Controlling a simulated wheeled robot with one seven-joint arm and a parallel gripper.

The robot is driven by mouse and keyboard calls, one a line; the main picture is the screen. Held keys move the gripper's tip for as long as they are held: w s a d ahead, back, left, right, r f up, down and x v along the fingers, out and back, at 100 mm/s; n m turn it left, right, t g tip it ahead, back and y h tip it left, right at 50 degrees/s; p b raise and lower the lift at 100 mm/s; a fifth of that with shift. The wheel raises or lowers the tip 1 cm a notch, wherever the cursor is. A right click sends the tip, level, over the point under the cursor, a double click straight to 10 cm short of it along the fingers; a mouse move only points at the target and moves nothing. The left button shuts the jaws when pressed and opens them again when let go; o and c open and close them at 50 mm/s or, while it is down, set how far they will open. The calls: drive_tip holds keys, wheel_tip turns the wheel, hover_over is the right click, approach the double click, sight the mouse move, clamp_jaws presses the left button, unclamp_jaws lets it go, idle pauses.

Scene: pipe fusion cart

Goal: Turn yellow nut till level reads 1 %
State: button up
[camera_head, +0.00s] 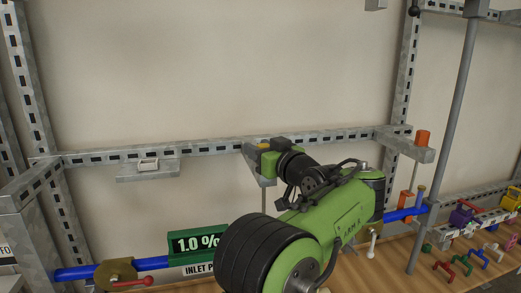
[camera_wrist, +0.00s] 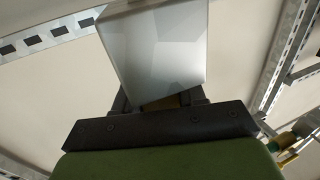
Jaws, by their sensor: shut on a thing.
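The green level display (camera_head: 198,243) reads 1.0 % and is partly covered by my arm. My gripper (camera_wrist: 160,100) shows in the wrist view with its two dark fingers close under a grey metal block. A dull yellow piece (camera_wrist: 168,102), which looks like the yellow nut, shows between the fingers, and the gripper is shut on it. Most of the nut is hidden by the block and the gripper body. In the head view my gripper is at the grey bracket (camera_head: 259,165) on the rail, and the fingertips cannot be made out.
A blue pipe (camera_head: 75,273) runs low across the frame, with a red-handled valve (camera_head: 132,283) at left. An orange cylinder (camera_head: 422,138) stands on the right bracket. A grey upright pole (camera_head: 445,130) and several coloured fittings are at right. The wall above the rail is clear.

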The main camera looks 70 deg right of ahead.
drive_tip(key=o, duration=1)
drive_tip(key=shift+f, duration=0.1)
drive_tip(key=b+v, duration=0.2)
drive_tip(key=v, duration=0.2)
drive_tip(key=shift+s+b, duration=0.3)
drive_tip(key=shift+b, duration=0.05)
drive_tip(key=b+v, duration=1.1)
drive_tip(key=shift+a, duration=0.25)
drive_tip(key=shift+w, duration=0.1)
idle(0.6)
